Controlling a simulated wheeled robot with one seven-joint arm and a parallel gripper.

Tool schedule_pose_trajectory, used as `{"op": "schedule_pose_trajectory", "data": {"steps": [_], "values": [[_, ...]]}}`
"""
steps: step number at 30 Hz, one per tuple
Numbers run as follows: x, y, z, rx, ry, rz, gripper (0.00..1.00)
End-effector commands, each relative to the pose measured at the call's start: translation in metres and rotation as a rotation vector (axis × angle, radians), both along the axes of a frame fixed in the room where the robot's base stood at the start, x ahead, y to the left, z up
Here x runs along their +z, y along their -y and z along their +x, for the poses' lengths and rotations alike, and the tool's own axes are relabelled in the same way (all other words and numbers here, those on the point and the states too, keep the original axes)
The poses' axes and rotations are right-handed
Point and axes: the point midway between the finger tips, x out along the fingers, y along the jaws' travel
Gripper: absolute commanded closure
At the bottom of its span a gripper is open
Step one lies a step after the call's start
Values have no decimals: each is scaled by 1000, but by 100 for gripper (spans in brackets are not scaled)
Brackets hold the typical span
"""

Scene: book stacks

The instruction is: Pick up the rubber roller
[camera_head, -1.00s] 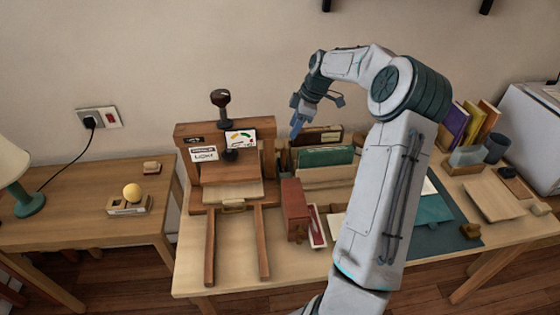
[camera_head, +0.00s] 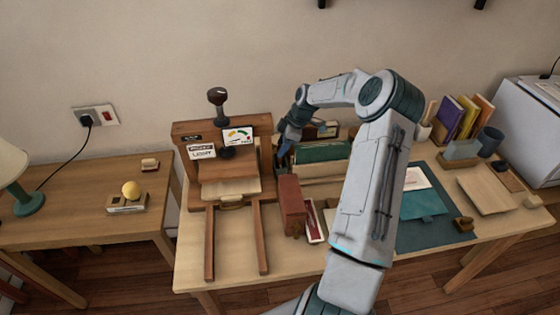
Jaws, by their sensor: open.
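My gripper (camera_head: 283,153) is lowered into the narrow gap between the wooden press (camera_head: 185,165) and the rack of upright green folders (camera_head: 322,152). It points down, with its tips close to the tabletop things there. It is open, but its fingers are small and dark here, and I see nothing held between them. I cannot make out a rubber roller for certain; the area under and behind my gripper is partly hidden by the gripper and the rack.
A dark red box (camera_head: 291,205) stands in front of the gap. The teal mat (camera_head: 420,238) lies to the right, with a small brown object (camera_head: 464,224) at its edge. A side table (camera_head: 75,215) with a lamp is on the left. My arm hides the table's middle.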

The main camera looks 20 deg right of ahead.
Motion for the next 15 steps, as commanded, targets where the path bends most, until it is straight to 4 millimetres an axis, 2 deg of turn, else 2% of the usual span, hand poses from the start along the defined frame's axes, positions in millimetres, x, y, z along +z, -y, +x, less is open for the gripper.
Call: {"op": "schedule_pose_trajectory", "data": {"steps": [6, 13, 15], "values": [[-20, -8, 4, 1, -1, -1, 55], [-21, -8, 4, 0, 0, -1, 55], [-21, -8, 4, 0, 0, -1, 75]]}}
